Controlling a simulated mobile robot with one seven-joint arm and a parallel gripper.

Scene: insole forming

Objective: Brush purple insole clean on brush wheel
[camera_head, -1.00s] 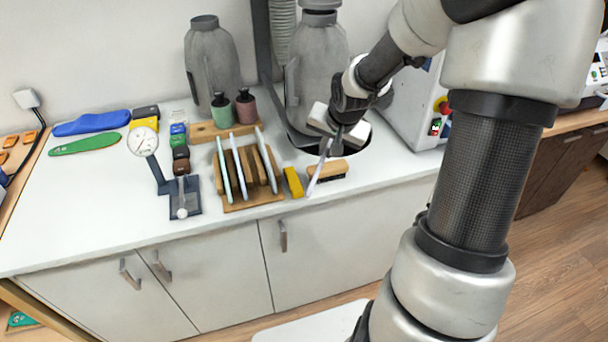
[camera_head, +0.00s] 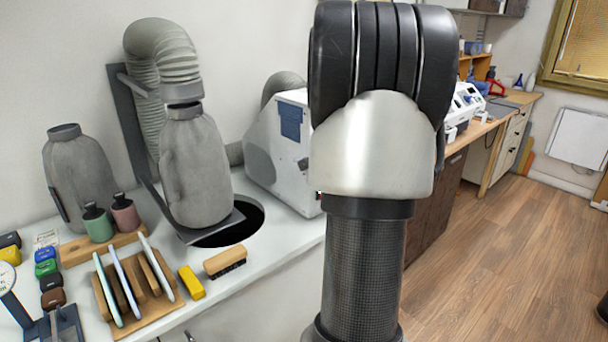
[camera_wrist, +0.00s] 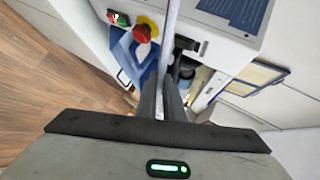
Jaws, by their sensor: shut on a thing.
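The insole in my gripper (camera_wrist: 167,95) shows edge-on in the wrist view as a thin pale lilac strip (camera_wrist: 168,45). My fingers are shut on it, and it stands up between them and runs out of the top of the picture. In the head view my arm hides the gripper and the insole. A white machine (camera_head: 286,150) with a blue panel stands behind my arm. In the wrist view a machine front with a red knob (camera_wrist: 146,28) is close beyond the insole. I cannot make out a brush wheel for certain.
A wooden rack (camera_head: 160,305) holds several thin insoles. A yellow block (camera_head: 191,282) and a wooden brush (camera_head: 225,262) lie beside it. Wooden floor is clear at right.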

